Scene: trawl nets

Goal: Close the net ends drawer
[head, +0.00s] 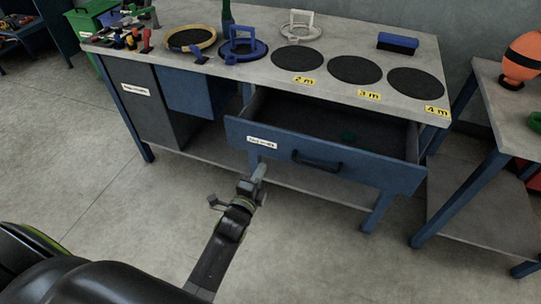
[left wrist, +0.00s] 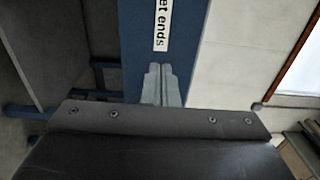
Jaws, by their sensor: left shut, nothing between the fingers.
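The net ends drawer stands pulled out from the workbench; its blue front (head: 345,168) has a dark handle (head: 317,160) and a white label (head: 262,142). My left gripper (head: 261,170) is shut and empty, at the lower left part of the drawer front, below the label. In the left wrist view the closed fingers (left wrist: 161,85) point at the blue drawer front (left wrist: 137,45), just under the label (left wrist: 162,22). I cannot tell whether the fingertips touch it. My right gripper is not in view.
The workbench top (head: 325,95) holds round black mats, a blue ring-shaped tool (head: 241,50), a blue block (head: 397,43) and several small tools. A second table (head: 500,110) stands at the right. The floor (head: 100,195) in front is clear.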

